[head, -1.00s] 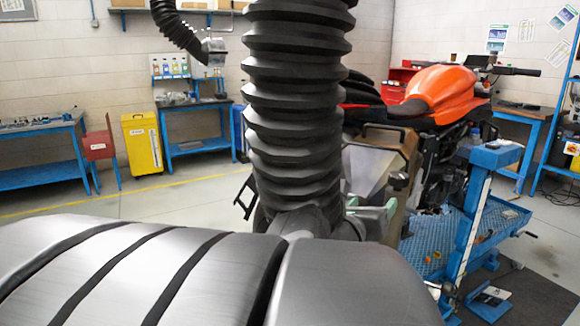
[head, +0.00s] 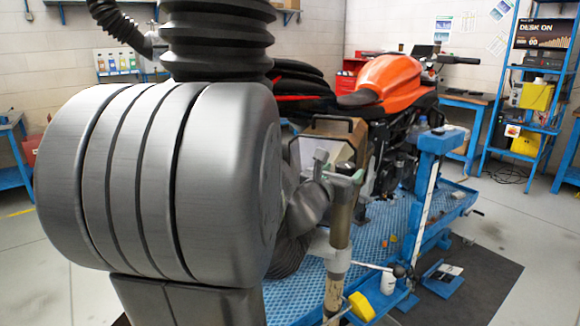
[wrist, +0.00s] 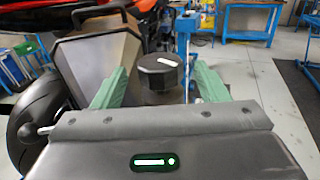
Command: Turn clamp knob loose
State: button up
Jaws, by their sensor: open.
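In the wrist view, a black faceted knob (wrist: 157,77) with a white mark on top sits on a round dark stem. It stands between the two green fingers of my gripper (wrist: 162,72). The fingers are open, with a visible gap on each side of the knob, so neither appears to touch it. The knob is too small and crowded there to make out clearly.
An orange motorcycle (head: 388,82) stands on a blue lift platform (head: 393,215) behind the gripper. A blue upright (head: 425,190) rises to its right. A box-like case (wrist: 100,65) is close on the left in the wrist view. A yellow object (head: 362,306) is low in front.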

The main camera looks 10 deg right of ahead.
jog(key=shift+x, duration=1.5)
jog(key=c, duration=1)
jog(key=shift+o, duration=0.2)
